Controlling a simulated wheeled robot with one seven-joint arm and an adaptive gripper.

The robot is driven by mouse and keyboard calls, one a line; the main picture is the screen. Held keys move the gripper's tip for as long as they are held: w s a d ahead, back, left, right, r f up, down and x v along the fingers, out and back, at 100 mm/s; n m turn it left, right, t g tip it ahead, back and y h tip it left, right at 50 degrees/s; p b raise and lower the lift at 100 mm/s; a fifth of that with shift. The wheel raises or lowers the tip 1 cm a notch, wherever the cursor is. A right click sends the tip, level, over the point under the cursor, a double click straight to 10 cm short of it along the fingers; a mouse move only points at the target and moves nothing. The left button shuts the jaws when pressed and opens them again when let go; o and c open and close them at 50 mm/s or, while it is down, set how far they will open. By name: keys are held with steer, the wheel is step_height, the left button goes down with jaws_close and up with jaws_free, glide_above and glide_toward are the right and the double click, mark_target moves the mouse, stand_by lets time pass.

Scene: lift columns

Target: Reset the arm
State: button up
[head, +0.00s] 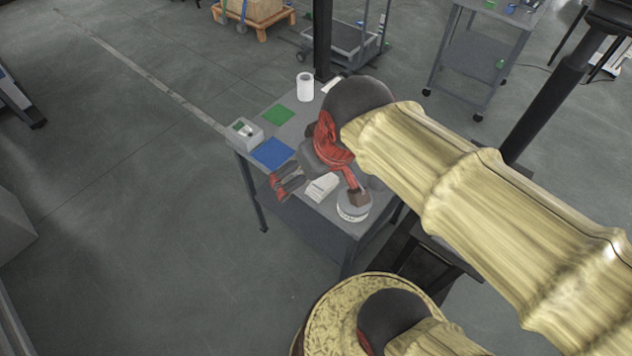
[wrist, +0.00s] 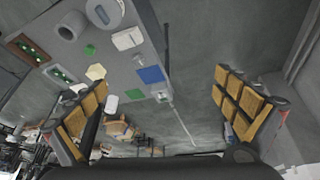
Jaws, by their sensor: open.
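My gripper (head: 287,183) is at the end of my arm, over the near left edge of a grey table (head: 232,143) in the head view. In the wrist view my gripper (wrist: 165,108) shows its two padded fingers wide apart, with nothing between them. My arm has pale yellow-gold links and a dark, red-banded wrist, which hide part of the table.
The table holds a blue mat (head: 272,153), a green mat (head: 292,117), a white cylinder (head: 305,87), a small grey box (head: 244,134), a white block (head: 321,187) and a round white item (head: 353,205). A cart (head: 478,60) stands behind.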

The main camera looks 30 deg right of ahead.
steer(key=s, duration=0.2)
steer(key=s+a, duration=0.1)
steer(key=shift+r+m+t, duration=0.25)
steer(key=shift+m+t, duration=0.05)
